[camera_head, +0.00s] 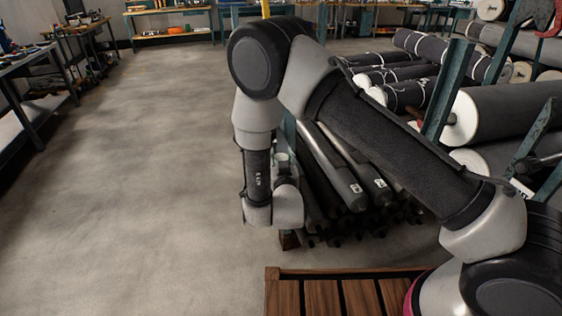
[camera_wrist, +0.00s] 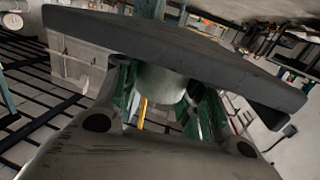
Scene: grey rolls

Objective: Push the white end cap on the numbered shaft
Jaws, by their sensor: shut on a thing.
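In the wrist view, the two green-tinged fingers of my gripper (camera_wrist: 163,100) are shut on a pale, rounded piece that looks like the white end cap (camera_wrist: 160,80). Its far side is hidden, and a dark slab covers its top. In the head view, my wrist hangs left of a stack of dark shafts, and my fingers and the cap cannot be made out. Two grey shafts with small white number labels, a left one (camera_head: 345,182) and a right one (camera_head: 377,184), point toward the camera on that stack. The numbers are too small to read.
Dark rolls with white ends (camera_head: 475,115) lie on a teal rack at the right. A slatted wooden pallet (camera_head: 322,296) is at the bottom. Workbenches (camera_head: 28,65) line the left and back. The floor (camera_head: 130,180) at the left is clear.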

